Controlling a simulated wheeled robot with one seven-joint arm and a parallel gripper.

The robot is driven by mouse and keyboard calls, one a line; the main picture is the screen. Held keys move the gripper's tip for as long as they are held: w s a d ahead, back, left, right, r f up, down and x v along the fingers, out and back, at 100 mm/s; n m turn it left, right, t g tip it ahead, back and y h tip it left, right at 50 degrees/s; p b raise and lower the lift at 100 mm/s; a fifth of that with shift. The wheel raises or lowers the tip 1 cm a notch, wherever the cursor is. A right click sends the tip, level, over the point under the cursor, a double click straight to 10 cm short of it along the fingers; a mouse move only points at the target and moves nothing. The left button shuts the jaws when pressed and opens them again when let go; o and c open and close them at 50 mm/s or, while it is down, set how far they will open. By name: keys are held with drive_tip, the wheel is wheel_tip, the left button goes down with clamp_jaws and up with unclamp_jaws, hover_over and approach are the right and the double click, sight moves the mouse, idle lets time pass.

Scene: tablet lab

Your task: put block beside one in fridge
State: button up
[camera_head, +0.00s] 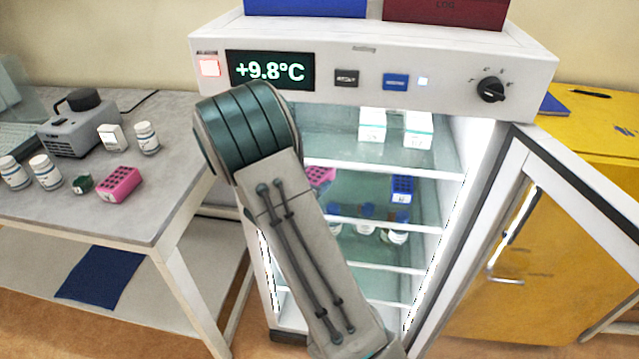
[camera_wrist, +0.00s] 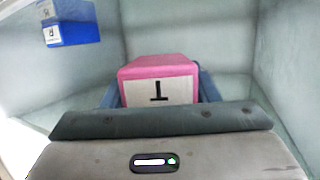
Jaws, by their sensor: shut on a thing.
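A pink block (camera_wrist: 160,68) with a white label bearing a dark upside-down T-like mark sits between the blue fingers of my gripper (camera_wrist: 158,88). My gripper is shut on it, inside the fridge. In the head view this pink block (camera_head: 321,176) shows beside my arm at the left of the middle shelf, partly hidden. A blue block (camera_head: 402,189) with holes stands apart on the right of that shelf. The blue block also shows at the upper left of the wrist view (camera_wrist: 74,32). The fridge (camera_head: 372,62) is open.
White boxes (camera_head: 418,129) stand on the upper shelf, and bottles (camera_head: 398,232) on the one below the blocks. The open door (camera_head: 514,190) is at the right. Another pink block (camera_head: 120,184) and bottles (camera_head: 147,138) stand on the left table (camera_head: 130,212).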

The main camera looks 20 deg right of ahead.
sight(318, 173)
drive_tip(key=w+d, duration=0.2)
drive_tip(key=w, duration=0.1)
drive_tip(key=w+d, duration=0.1)
drive_tip(key=w, duration=0.1)
drive_tip(key=shift+d+r+p, duration=0.1)
drive_tip(key=shift+d+p, duration=0.2)
wheel_tip(318, 173, down, 2)
drive_tip(key=shift+w+f, duration=0.15)
drive_tip(key=shift+f, duration=0.05)
wheel_tip(318, 173, down, 4)
drive_tip(key=shift+f, duration=0.15)
drive_tip(key=shift+w+d+f, duration=0.1)
drive_tip(key=shift+w+f, duration=0.05)
drive_tip(key=shift+f, duration=0.05)
drive_tip(key=shift+f, duration=0.1)
drive_tip(key=shift+f, duration=0.15)
drive_tip(key=o, duration=1.2)
drive_tip(key=shift+o, duration=0.2)
